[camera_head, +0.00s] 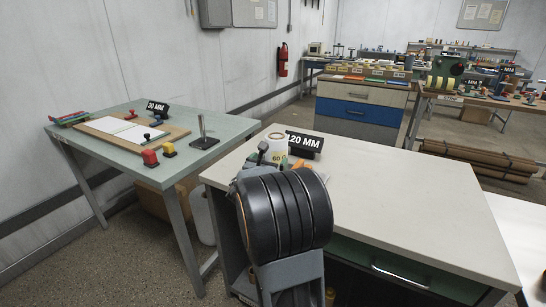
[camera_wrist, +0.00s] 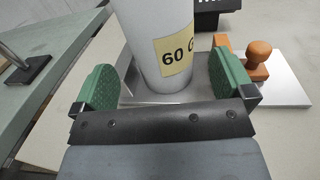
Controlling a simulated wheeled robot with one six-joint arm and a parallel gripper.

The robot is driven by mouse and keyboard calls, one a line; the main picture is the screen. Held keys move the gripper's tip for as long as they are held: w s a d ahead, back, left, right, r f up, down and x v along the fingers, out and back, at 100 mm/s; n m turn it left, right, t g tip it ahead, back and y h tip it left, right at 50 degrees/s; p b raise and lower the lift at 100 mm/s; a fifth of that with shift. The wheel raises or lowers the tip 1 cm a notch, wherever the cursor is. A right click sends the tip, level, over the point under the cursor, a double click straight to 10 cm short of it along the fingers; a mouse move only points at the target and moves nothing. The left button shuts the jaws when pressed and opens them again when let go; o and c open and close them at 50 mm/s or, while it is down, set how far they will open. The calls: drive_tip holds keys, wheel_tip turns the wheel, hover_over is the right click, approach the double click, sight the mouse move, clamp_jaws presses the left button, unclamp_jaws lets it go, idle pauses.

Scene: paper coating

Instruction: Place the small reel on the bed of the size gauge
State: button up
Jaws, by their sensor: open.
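The small reel, a white roll with a yellow label reading "60 G" (camera_wrist: 155,35), stands at the top centre of the wrist view. It also shows behind my arm in the head view (camera_head: 278,151). Its base appears to be on a flat grey metal plate, which I take to be the bed of the size gauge. My gripper (camera_wrist: 165,80) is open, with one green finger on each side of the reel's lower part. Gaps show between the fingers and the reel, so it is not clasped. My arm hides most of the gauge in the head view.
An orange knob (camera_wrist: 258,60) stands right of the reel on a pale metal plate (camera_wrist: 292,92). A black "120 MM" sign (camera_head: 304,143) is behind. The pale tabletop (camera_head: 400,200) is clear to the right. A green table (camera_head: 120,155) holds a post (camera_head: 203,130) at left.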

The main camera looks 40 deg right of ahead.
drive_tip(key=v, duration=0.6)
drive_tip(key=shift+s+a, duration=0.25)
drive_tip(key=shift+a, duration=0.05)
drive_tip(key=shift+s+a+m+g, duration=0.1)
drive_tip(key=shift+s+m+g, duration=0.25)
drive_tip(key=shift+m, duration=0.25)
drive_tip(key=s+a+f+m+g+y, duration=0.1)
drive_tip(key=s+a+f+m+y, duration=0.2)
drive_tip(key=a+m, duration=0.4)
drive_tip(key=s+a+f+m+g+y, duration=0.1)
drive_tip(key=s+a+f+m+y, duration=0.2)
drive_tip(key=a, duration=0.7)
drive_tip(key=s+a+f+m+g+y, duration=0.2)
drive_tip(key=s+a+f+m+y, duration=0.1)
drive_tip(key=s+a+m+y, duration=0.3)
drive_tip(key=a+m+y, duration=0.2)
drive_tip(key=m+y, duration=0.2)
drive_tip(key=m, duration=0.2)
drive_tip(key=shift+a, duration=0.4)
drive_tip(key=shift+s, duration=0.1)
